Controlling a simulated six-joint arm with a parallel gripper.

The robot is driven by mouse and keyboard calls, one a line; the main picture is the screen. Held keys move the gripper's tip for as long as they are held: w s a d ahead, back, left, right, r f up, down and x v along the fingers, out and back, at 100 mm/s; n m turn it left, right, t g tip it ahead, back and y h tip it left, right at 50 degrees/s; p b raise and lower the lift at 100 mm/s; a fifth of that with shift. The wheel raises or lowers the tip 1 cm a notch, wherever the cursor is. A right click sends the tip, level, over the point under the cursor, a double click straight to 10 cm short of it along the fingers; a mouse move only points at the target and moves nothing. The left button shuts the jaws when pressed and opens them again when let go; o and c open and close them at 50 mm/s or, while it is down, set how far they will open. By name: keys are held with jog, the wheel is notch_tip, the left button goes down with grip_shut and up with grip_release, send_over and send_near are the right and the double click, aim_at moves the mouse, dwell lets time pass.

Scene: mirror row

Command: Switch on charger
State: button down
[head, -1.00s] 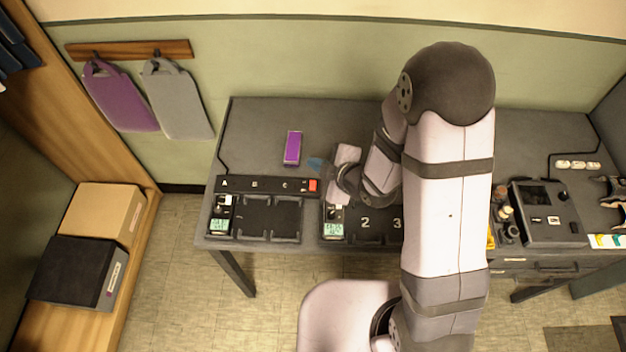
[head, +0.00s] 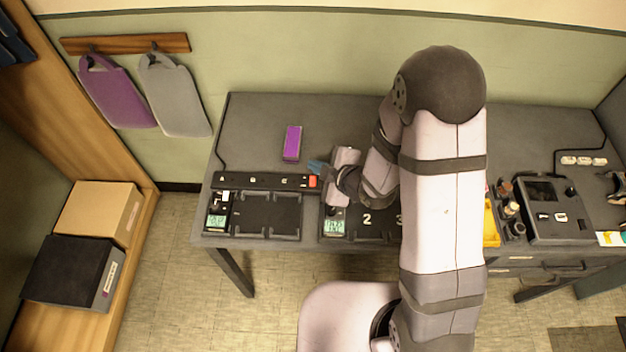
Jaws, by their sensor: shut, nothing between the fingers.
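A black charger with empty bays (head: 268,214) stands at the left front of the desk, with a lit green display (head: 216,222). A second charger (head: 366,236), with bays marked 2 and 3, stands to its right. It also has a lit green display (head: 334,226), and my arm hides its right part. A black strip marked A, B and C (head: 240,181) lies behind the left charger, with a red switch (head: 313,182) at its right end. My gripper (head: 316,167) is shut and empty, its bluish fingertips just behind the red switch. I cannot tell whether they touch it.
A purple block (head: 292,143) lies on the desk behind the strip. A dark console (head: 553,213) and a yellow item (head: 491,224) are to the right of my arm.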

jog(key=shift+w+f+b, duration=0.15)
jog(key=shift+f+b, duration=0.65)
jog(key=shift+f, duration=0.3)
jog(key=shift+w+f+b, duration=0.15)
jog(key=shift+f+b, duration=0.6)
jog(key=shift+f, duration=0.35)
jog(key=shift+f, duration=0.15)
dwell(0.3)
jog(key=shift+f+b, duration=0.25)
jog(key=shift+b, duration=0.25)
jog(key=shift+w+f+b, duration=0.1)
jog(key=shift+f+b, duration=0.2)
dwell(0.5)
jog(key=shift+r, duration=0.15)
jog(key=shift+r+p, duration=0.6)
jog(key=shift+r, duration=0.05)
dwell(0.3)
jog(key=shift+s+r+p, duration=0.25)
jog(key=shift+r+p, duration=0.7)
jog(key=shift+r, duration=0.3)
jog(key=shift+s+r+p, duration=0.2)
jog(key=shift+r+p, duration=0.75)
jog(key=shift+r, duration=0.3)
